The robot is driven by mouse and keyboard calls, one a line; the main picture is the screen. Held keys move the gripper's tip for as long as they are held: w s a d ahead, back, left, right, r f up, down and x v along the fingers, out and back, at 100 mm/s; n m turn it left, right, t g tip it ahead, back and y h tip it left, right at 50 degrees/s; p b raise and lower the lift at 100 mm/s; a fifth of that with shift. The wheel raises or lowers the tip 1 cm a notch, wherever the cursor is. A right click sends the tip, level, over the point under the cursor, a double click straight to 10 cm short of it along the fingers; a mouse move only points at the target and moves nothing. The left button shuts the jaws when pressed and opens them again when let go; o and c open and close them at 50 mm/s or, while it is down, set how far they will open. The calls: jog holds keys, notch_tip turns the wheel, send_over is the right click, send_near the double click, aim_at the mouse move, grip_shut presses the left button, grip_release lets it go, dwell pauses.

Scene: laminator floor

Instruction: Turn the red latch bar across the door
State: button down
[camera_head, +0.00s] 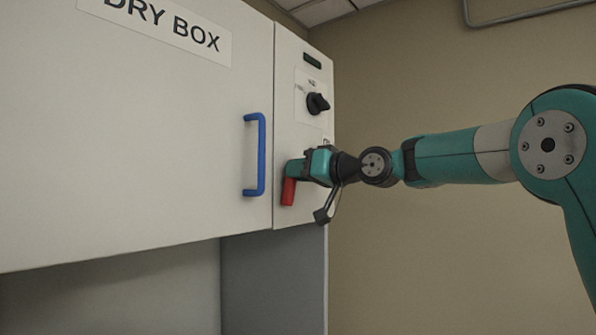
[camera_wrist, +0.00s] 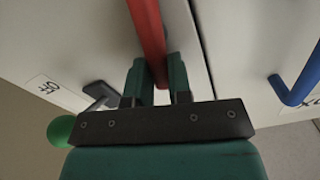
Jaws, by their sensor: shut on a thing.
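The red latch bar (camera_head: 288,191) hangs about upright on the narrow panel right of the door (camera_head: 150,140). It lies beside the door seam, not across it. My gripper (camera_head: 291,170) reaches in from the right and is shut on the bar's upper part, which it hides in the head view. In the wrist view the red bar (camera_wrist: 147,28) runs between the two green fingers of my gripper (camera_wrist: 157,80), one on each side. The bar's pivot cannot be made out.
A blue handle (camera_head: 261,155) stands out from the door close left of my gripper. A black knob (camera_head: 317,103) sits on the panel above it. A grey surface (camera_head: 272,280) lies below the cabinet.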

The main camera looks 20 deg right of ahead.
jog(key=shift+w+d+f+m+p, duration=0.35)
jog(key=shift+m+p, duration=0.3)
jog(key=shift+m, duration=1.85)
jog(key=shift+d+f+m+p, duration=0.2)
jog(key=shift+f+m+p, duration=0.35)
jog(key=shift+m, duration=1.95)
jog(key=shift+w+d+f+m+p, duration=0.25)
jog(key=shift+m+p, duration=0.5)
jog(key=shift+m, duration=1.75)
jog(key=shift+f, duration=0.1)
jog(key=c, duration=1)
grip_release()
jog(key=shift+c, duration=0.2)
jog(key=shift+s, duration=0.1)
jog(key=b+v, duration=0.8)
jog(key=v, duration=0.9)
